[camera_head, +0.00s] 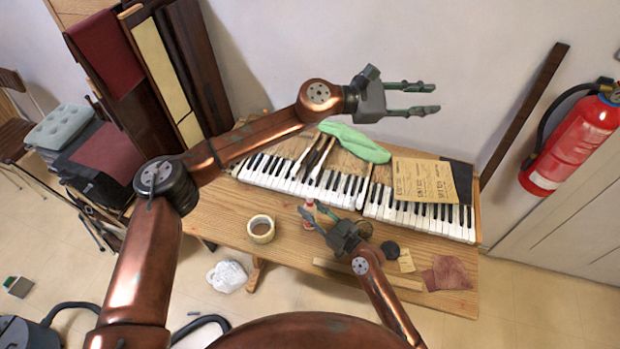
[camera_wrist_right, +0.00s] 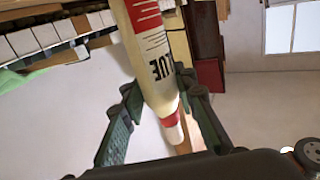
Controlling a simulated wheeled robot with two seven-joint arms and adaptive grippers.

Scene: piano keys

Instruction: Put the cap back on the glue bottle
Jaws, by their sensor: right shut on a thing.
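The glue bottle (camera_wrist_right: 150,60) is white with red parts and dark lettering. In the right wrist view it lies between my right fingers (camera_wrist_right: 160,88), its narrow red and pale end toward the palm. In the head view a small red part of the bottle (camera_head: 310,202) shows at the fingertips of my right gripper (camera_head: 313,211), low over the table's front half. My right gripper is shut on the bottle. My left gripper (camera_head: 436,98) is open and empty, high above the back of the piano keys. I cannot make out a separate cap for certain.
A fire extinguisher (camera_head: 572,145) hangs at right.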

